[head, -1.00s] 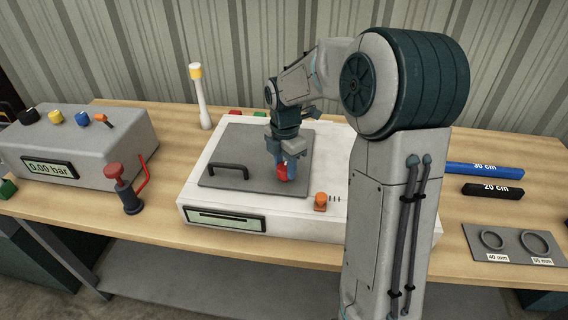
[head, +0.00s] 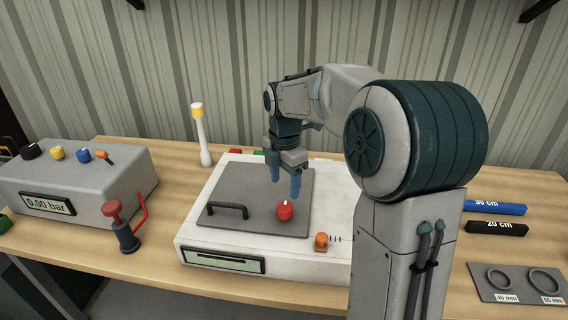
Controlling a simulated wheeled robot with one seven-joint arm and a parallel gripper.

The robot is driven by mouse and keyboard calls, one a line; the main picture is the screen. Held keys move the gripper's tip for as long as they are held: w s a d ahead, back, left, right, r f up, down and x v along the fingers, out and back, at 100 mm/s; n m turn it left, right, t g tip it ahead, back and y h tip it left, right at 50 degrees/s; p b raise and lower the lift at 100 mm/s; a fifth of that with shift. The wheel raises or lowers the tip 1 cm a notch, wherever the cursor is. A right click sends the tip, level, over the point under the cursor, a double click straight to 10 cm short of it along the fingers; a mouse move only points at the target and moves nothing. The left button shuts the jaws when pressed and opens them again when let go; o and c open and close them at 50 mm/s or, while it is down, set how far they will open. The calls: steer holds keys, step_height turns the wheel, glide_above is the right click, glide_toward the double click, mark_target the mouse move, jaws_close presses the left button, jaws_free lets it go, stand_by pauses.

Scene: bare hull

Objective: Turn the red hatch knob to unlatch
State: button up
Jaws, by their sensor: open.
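The red hatch knob (head: 285,211) sits on the grey hatch plate (head: 250,187) near its front right corner, with a white mark on its top. The plate lies flat on the white box (head: 196,235) and carries a black bar handle (head: 228,211) at its front left. My gripper (head: 285,187), with blue fingertips, points down above the plate, just above and behind the knob. Its fingers are apart with nothing between them, and it does not appear to touch the knob.
An orange knob (head: 321,241) and a display (head: 222,260) are on the box's front right and front face. A grey pressure unit (head: 90,185), a red-topped valve (head: 118,225) and a white stick with a yellow top (head: 201,135) stand left. My arm hides the box's right side.

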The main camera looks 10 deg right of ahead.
step_height(320, 180, up, 6)
stand_by(0.5)
steer(key=s+f+m+t, duration=0.1)
steer(key=s+f+m, duration=0.2)
steer(key=s+m, duration=0.8)
steer(key=s+f+m+t, duration=0.2)
steer(key=s+f+m, duration=0.2)
steer(key=s+m, duration=0.7)
steer(key=shift+s+m, duration=0.3)
steer(key=shift+s, duration=0.3)
steer(key=shift+a+f, duration=0.1)
